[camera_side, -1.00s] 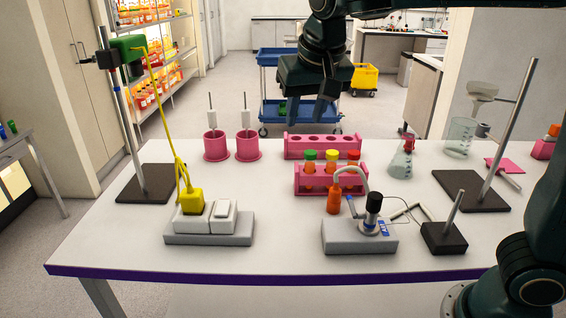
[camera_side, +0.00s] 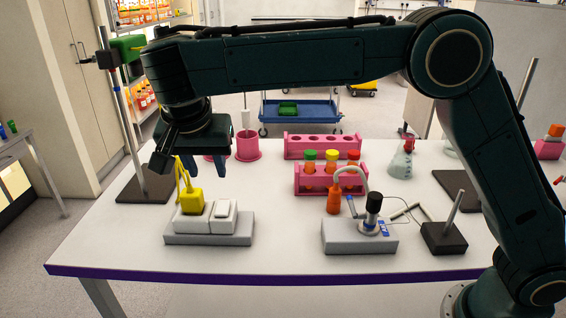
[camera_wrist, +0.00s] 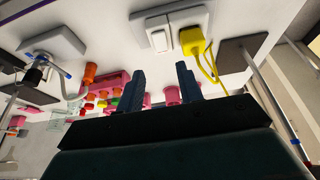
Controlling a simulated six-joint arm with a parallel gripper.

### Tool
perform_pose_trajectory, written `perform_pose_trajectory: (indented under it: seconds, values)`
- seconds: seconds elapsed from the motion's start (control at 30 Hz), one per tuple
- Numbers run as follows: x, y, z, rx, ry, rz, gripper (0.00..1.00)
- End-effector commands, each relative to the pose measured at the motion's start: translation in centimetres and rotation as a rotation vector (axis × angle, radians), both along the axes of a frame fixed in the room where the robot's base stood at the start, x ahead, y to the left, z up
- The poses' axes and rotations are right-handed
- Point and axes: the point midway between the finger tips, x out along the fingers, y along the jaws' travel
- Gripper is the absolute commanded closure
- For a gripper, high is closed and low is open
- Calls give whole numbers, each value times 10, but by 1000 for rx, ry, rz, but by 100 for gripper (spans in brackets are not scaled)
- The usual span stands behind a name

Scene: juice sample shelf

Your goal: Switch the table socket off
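The table socket (camera_side: 207,239) is a grey base near the front left of the white table, with two white blocks on top. A yellow plug (camera_side: 195,204) with a yellow cord sits in the left block. The right block carries a white rocker switch (camera_side: 224,211); I cannot tell which way it is tilted. In the wrist view, the switch (camera_wrist: 160,40) is beside the plug (camera_wrist: 191,42). My gripper (camera_side: 206,166) is above and slightly behind the socket, touching nothing. Its two fingers (camera_wrist: 160,75) are apart in the wrist view, with nothing held.
A stand with a green clamp (camera_side: 128,46) is left of my gripper, its rod upright. Pink holders (camera_side: 248,148) are behind the socket. Pink racks (camera_side: 322,147) with capped tubes and a grey device (camera_side: 358,238) are to the right. The table front is clear.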

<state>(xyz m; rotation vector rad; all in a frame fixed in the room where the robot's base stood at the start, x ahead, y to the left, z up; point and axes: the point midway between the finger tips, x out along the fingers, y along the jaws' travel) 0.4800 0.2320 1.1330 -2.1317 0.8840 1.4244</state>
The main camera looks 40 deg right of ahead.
Motion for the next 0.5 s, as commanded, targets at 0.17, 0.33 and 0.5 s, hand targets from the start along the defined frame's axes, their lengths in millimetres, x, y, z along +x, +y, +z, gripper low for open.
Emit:
perform_pose_trajectory:
  seconds: [0.17, 0.33, 0.5]
  values:
    - [0, -1, -1, -1, 1, 0, 64]
    - [2, -3, -5, -3, 0, 1, 64]
    - [5, -6, -15, -4, 1, 1, 64]
